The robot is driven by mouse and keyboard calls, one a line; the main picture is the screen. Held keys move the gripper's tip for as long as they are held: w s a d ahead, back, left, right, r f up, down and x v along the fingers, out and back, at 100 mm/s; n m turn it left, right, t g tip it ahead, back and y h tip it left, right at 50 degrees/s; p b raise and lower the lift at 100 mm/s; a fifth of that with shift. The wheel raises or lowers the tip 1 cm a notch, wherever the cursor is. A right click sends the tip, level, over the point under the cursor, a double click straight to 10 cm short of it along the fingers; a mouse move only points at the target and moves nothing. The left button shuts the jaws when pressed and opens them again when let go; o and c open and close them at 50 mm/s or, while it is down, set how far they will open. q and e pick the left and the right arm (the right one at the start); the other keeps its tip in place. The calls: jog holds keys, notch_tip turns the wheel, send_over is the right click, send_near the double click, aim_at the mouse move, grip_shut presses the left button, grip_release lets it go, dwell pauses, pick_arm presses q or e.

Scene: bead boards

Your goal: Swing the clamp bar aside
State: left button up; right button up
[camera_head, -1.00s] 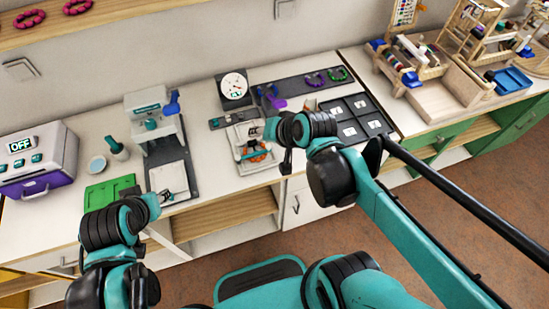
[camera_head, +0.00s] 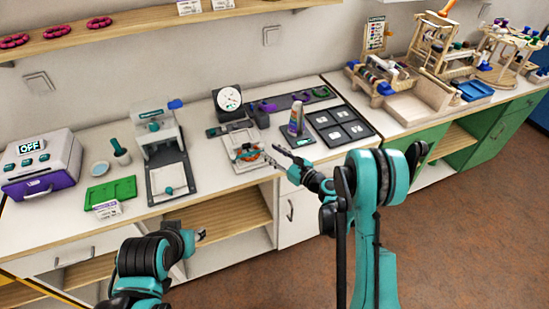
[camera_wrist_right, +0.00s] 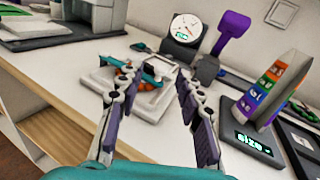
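The clamp bar is a teal bar (camera_wrist_right: 148,68) lying across a white bead board fixture (camera_wrist_right: 150,105) with orange pieces under it. In the head view the fixture (camera_head: 232,142) sits near the bench's front edge, and its bar is small there. My right gripper (camera_head: 279,154) is just right of the fixture. In the right wrist view its two fingers (camera_wrist_right: 155,85) are spread apart, with the fixture beyond and between them and nothing held. Contact with the bar cannot be told. My left gripper (camera_head: 202,236) is low in front of the bench, too small to read.
A dial gauge (camera_head: 229,98) stands behind the fixture. A rainbow size stand (camera_head: 296,120) and a dark tray (camera_head: 326,119) are to its right. A press (camera_head: 158,128), green tray (camera_head: 110,192) and purple-fronted box (camera_head: 40,165) are left.

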aim_at(261, 145)
jog(key=shift+s+d+f+m+t, duration=0.15)
jog(key=shift+d+f+m+t, duration=0.15)
jog(key=shift+f+m, duration=0.15)
jog(key=shift+f, duration=0.15)
jog(key=b+x, duration=0.2)
jog(key=x, duration=0.5)
jog(key=shift+w+a, duration=0.15)
jog(key=shift+w, duration=0.15)
grip_shut()
